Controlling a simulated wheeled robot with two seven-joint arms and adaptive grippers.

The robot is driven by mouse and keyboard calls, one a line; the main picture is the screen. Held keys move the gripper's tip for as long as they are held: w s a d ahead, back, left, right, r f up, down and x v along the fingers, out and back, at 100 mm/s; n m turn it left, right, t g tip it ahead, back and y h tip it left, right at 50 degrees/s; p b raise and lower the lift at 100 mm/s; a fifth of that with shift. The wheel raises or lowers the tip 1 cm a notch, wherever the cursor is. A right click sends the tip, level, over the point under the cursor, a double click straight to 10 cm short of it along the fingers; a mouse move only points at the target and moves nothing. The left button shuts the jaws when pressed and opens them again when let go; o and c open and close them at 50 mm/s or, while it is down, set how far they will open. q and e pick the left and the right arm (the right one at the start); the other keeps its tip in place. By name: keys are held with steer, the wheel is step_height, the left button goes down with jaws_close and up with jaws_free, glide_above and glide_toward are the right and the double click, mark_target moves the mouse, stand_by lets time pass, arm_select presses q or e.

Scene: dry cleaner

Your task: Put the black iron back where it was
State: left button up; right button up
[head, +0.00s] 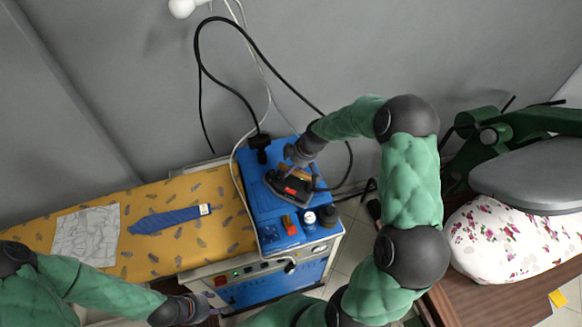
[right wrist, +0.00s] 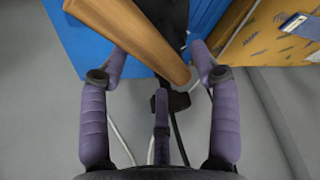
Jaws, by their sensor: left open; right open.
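The black iron (head: 291,190) sits on the blue top of the ironing station (head: 259,205). It has a wooden handle, which shows large in the right wrist view (right wrist: 135,35), and a red-orange patch. My right gripper (head: 297,160) is at the iron's back end. In the right wrist view my right gripper (right wrist: 158,62) is open, with its fingers on both sides of the handle and apart from it. The hand partly hides the iron in the head view. My left gripper (head: 212,306) is open and empty at the station's front left.
A blue tie (head: 170,220) and a white sheet with line drawings (head: 86,235) lie on the yellow ironing board (head: 140,196). Cables loop behind. A floral-covered board (head: 510,235) is at right.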

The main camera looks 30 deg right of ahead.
steer(key=v, duration=1)
steer(key=shift+s+r, duration=0.15)
steer(key=shift+r, duration=0.05)
